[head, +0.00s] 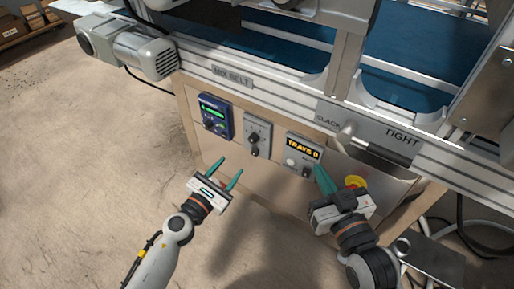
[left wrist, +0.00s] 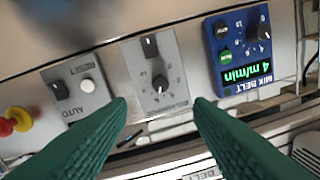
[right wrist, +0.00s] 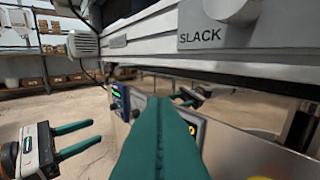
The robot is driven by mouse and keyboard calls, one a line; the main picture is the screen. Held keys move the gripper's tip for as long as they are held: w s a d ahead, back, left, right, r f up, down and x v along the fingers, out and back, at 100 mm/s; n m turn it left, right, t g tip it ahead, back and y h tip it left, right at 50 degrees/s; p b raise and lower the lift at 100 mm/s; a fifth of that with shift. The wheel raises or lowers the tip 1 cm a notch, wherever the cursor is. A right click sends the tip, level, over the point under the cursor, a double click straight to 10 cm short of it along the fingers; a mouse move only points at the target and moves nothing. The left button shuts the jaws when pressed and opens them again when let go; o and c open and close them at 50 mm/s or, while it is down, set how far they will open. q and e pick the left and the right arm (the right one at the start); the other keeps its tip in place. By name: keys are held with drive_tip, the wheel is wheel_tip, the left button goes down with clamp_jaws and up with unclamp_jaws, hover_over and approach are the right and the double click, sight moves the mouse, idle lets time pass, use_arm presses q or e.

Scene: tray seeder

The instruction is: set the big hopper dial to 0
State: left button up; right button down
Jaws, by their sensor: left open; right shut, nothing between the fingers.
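A grey control panel (head: 257,133) with a round dial sits mid-row on the machine front. In the left wrist view, its black dial knob (left wrist: 160,82) has a ring of numbers, and a black switch (left wrist: 151,45) is beside it. The panel's label is too blurred to read, so I cannot confirm it is the big hopper dial; its setting is also unclear. My left gripper (head: 226,168) is open and empty, below and apart from the panel, with the knob between its fingers in the wrist view. My right gripper (head: 322,175) is shut and empty near the trays panel.
A blue MIX BELT panel (left wrist: 242,48) reads 4 m/min and has its own knob. A grey panel (head: 304,152) reads TRAYS 0. A yellow and red button (head: 355,182) is close to my right gripper. The SLACK/TIGHT lever (head: 348,131) is above. Floor at left is clear.

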use_arm(q)
approach(251, 141)
drive_tip(key=x, duration=0.3)
drive_tip(key=b+x, duration=0.1)
drive_tip(key=x, duration=0.3)
drive_tip(key=shift+w+d+f, duration=0.15)
drive_tip(key=shift+w+d, duration=0.05)
drive_tip(key=shift+w, duration=0.05)
drive_tip(key=shift+w+d, duration=0.2)
drive_tip(key=shift+w, duration=0.15)
use_arm(e)
drive_tip(key=r+t, duration=0.1)
drive_tip(key=r, duration=0.1)
drive_tip(key=r+t+y, duration=0.1)
drive_tip(key=shift+a+r+t, duration=0.3)
drive_tip(key=shift+a+r, duration=0.05)
drive_tip(key=shift+r, duration=0.05)
use_arm(q)
drive_tip(key=c, duration=1)
use_arm(e)
drive_tip(key=shift+f, duration=0.15)
